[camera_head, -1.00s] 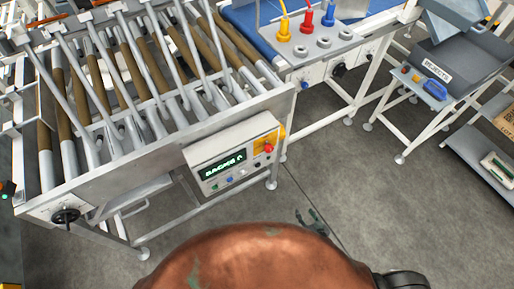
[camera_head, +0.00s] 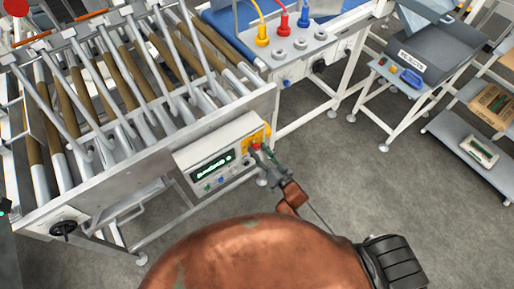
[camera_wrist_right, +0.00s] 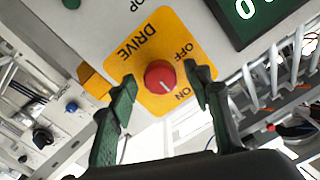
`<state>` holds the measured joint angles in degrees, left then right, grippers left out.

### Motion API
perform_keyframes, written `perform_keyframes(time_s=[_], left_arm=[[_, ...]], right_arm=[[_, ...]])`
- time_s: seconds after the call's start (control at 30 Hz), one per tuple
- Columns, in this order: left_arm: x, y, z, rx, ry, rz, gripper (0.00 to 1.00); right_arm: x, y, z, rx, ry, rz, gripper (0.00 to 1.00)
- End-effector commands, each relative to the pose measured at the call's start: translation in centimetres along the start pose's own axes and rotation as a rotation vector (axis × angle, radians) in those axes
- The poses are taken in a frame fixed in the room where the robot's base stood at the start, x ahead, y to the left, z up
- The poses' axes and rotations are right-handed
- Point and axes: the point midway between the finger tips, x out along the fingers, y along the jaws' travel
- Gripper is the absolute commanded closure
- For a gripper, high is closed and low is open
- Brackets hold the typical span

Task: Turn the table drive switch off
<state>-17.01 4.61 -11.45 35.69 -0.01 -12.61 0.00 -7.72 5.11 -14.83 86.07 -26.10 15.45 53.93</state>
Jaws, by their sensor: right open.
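The table drive switch is a red round knob (camera_wrist_right: 160,75) on a yellow plate (camera_wrist_right: 152,45) marked DRIVE, OFF and ON in the right wrist view. A short white line on the knob appears to point toward ON. In the head view the knob (camera_head: 256,146) is at the right end of the white control box (camera_head: 205,160). My right gripper (camera_head: 262,151) is at the knob. In the wrist view its green fingers (camera_wrist_right: 160,78) are open, one on each side of the knob; contact cannot be told. My left gripper is not in view.
The box has a lit display (camera_head: 212,165) and small buttons below it. It hangs on the front of the roller table (camera_head: 120,190). A panel with yellow, red and blue plugs (camera_head: 300,45) stands behind. A side stand (camera_head: 395,75) and shelves are at right.

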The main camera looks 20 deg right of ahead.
Motion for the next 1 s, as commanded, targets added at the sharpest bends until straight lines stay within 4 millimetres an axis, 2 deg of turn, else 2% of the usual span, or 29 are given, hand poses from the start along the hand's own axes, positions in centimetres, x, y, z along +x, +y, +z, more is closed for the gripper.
perform_keyframes(time_s=[0.2, 0.47, 1.0], left_arm=[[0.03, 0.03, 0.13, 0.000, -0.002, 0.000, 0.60], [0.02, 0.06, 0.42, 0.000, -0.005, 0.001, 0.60], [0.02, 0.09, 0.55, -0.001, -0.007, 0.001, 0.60]], right_arm=[[1.54, -0.06, 0.05, 0.000, -0.001, -0.001, 0.54], [1.59, -0.05, 0.05, 0.000, -0.001, 0.000, 0.55], [1.58, -0.05, 0.07, 0.000, -0.002, 0.000, 0.92]])
